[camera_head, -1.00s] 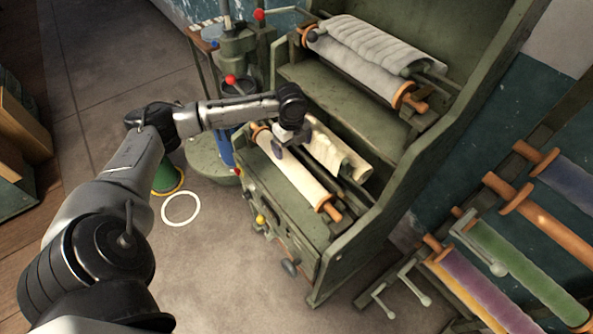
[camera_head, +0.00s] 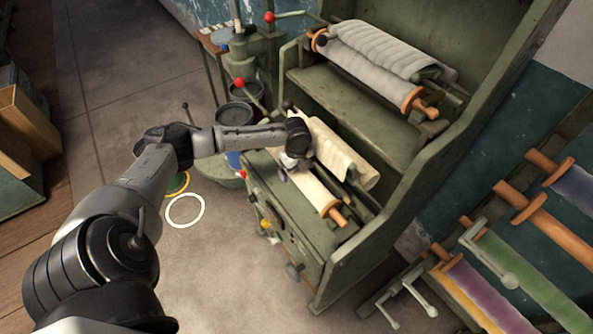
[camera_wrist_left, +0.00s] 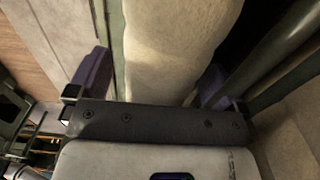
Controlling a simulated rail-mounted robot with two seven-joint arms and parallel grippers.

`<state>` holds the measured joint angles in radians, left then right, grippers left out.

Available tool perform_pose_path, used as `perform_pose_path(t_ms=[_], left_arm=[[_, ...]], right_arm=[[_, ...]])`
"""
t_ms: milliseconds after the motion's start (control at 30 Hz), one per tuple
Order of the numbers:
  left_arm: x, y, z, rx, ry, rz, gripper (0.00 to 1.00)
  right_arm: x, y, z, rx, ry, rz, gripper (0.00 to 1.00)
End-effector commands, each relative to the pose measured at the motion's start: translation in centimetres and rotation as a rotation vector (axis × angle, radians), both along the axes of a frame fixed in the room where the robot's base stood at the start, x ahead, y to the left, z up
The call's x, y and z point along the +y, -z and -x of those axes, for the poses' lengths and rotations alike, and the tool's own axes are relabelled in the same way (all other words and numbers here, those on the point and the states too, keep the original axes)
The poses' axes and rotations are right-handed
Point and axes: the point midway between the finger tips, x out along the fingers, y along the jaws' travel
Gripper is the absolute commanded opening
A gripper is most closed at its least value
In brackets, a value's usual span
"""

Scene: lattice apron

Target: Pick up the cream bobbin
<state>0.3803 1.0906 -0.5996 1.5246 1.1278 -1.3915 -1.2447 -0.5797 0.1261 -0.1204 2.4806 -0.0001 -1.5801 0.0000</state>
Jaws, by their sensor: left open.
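The cream bobbin (camera_head: 312,190) lies in the lower bay of a green cabinet. It is a roll of pale cloth with orange wooden ends, and its near end and handle show at the right. My left forearm and wrist hide its far part. My left gripper (camera_head: 287,168) is at the roll, pointing down. In the left wrist view, the cream roll (camera_wrist_left: 170,45) runs between the two purple fingers of the gripper (camera_wrist_left: 154,80). The fingers are apart, one on either side of it. I cannot tell whether they touch it. My right gripper is in neither view.
Draped cream cloth (camera_head: 342,160) and a dark bar lie just behind the bobbin. A grey-cloth roller (camera_head: 370,58) rests on the upper shelf. The cabinet's green side wall (camera_head: 425,165) rises at right. Coloured rollers (camera_head: 515,270) stand lower right. Open floor lies left of the cabinet.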

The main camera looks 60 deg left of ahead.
Motion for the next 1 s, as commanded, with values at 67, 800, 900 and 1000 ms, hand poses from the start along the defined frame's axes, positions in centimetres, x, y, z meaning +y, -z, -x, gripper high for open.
perform_pose_path(t_ms=[67, 800, 900, 1000], left_arm=[[-0.06, 0.96, 0.05, 0.002, 0.000, 0.001, 0.97], [-0.02, 1.14, 0.03, 0.001, 0.001, 0.000, 0.50], [-0.02, 1.14, 0.03, 0.001, 0.001, -0.001, 0.41], [-0.02, 1.14, 0.03, 0.001, 0.001, -0.001, 0.31]], right_arm=[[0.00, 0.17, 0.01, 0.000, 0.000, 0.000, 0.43], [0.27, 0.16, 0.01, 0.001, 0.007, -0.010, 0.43], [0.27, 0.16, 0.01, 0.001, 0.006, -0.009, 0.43], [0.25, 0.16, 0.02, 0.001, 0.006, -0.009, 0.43]])
